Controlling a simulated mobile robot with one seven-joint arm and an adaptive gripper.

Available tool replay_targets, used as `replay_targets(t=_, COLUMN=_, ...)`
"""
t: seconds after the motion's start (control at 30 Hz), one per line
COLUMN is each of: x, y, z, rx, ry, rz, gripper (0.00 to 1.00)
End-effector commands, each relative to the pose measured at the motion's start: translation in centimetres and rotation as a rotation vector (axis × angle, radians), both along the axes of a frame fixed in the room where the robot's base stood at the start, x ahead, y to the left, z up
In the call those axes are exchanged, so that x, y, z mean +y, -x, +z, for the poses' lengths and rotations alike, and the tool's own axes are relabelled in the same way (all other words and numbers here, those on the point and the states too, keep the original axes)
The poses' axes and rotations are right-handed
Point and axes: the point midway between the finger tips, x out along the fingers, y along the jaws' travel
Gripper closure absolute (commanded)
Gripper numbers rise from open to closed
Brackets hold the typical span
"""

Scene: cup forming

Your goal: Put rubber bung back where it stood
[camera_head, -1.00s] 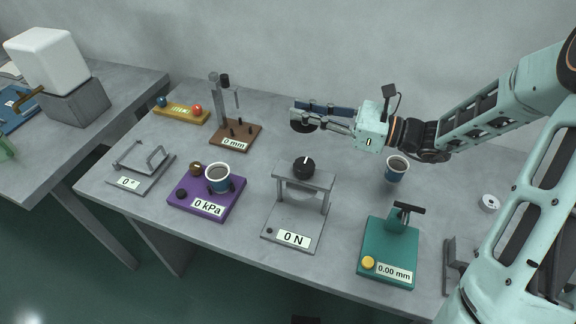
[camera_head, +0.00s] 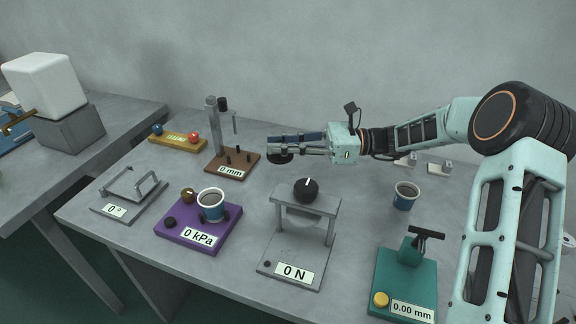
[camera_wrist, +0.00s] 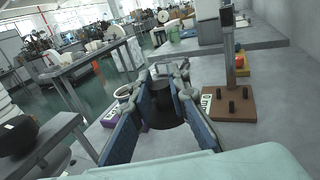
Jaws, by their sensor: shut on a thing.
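The black rubber bung (camera_head: 280,158) is held in my gripper (camera_head: 274,146), in the air above the back of the table. It shows between the blue finger pads in the wrist view (camera_wrist: 162,112). My gripper is shut on it and points left, with its fingertips near the brown stand marked 0 mm (camera_head: 232,163). In the head view the fingers cover the upper part of the bung. The frames do not clearly show which place the bung stood in.
A purple 0 kPa device (camera_head: 200,232) holds a blue cup (camera_head: 211,204). A grey 0 N press (camera_head: 305,207) stands in front of my gripper. A teal 0.00 mm gauge (camera_head: 405,275), another blue cup (camera_head: 405,195) and a yellow block (camera_head: 178,141) are around. Bare table lies behind the press.

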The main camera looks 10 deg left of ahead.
Motion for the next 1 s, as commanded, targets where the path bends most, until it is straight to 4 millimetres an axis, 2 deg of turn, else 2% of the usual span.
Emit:
replay_targets(t=0.03, x=-0.1, y=-0.9, z=-1.4, rx=0.001, ry=-0.002, rz=0.0, gripper=1.0)
replay_targets(t=0.1, x=-0.2, y=-1.8, z=-2.7, rx=0.002, ry=-0.001, rz=0.001, gripper=1.0)
replay_targets(t=0.3, x=-0.6, y=-3.9, z=-4.9, rx=0.0, ry=-0.001, rz=0.0, gripper=1.0)
replay_targets(t=0.57, x=-0.8, y=-4.9, z=-6.2, rx=0.0, ry=-0.001, rz=0.0, gripper=1.0)
replay_targets(t=0.73, x=-0.8, y=-4.8, z=-8.8, rx=0.002, ry=0.0, rz=0.0, gripper=1.0)
replay_targets(t=1.0, x=-0.8, y=-4.8, z=-8.9, rx=-0.001, ry=-0.001, rz=0.0, gripper=1.0)
